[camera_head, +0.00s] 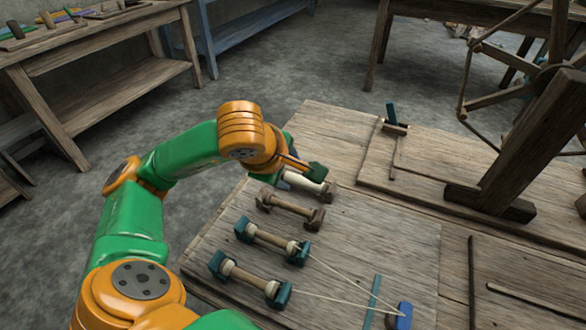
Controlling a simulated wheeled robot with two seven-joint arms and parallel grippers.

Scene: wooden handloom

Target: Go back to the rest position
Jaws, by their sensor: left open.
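My left arm, green and orange, comes in from the left. Its gripper (298,176) is open at the far end of a row of spool holders on the wooden board (340,225). A pale spool (304,185) lies right at the fingers; the hand partly hides it, and I cannot tell whether they touch. Nearer along the row are a brown spool holder (290,208) and two teal-ended spool holders (271,239) (249,278). My right gripper is out of view.
Pale threads run from the teal-ended holders to a blue piece (402,315) beside a teal strip (373,302). A wooden wheel frame (530,140) stands at the right. A workbench (95,45) is at the upper left. Grey floor (270,75) lies open between them.

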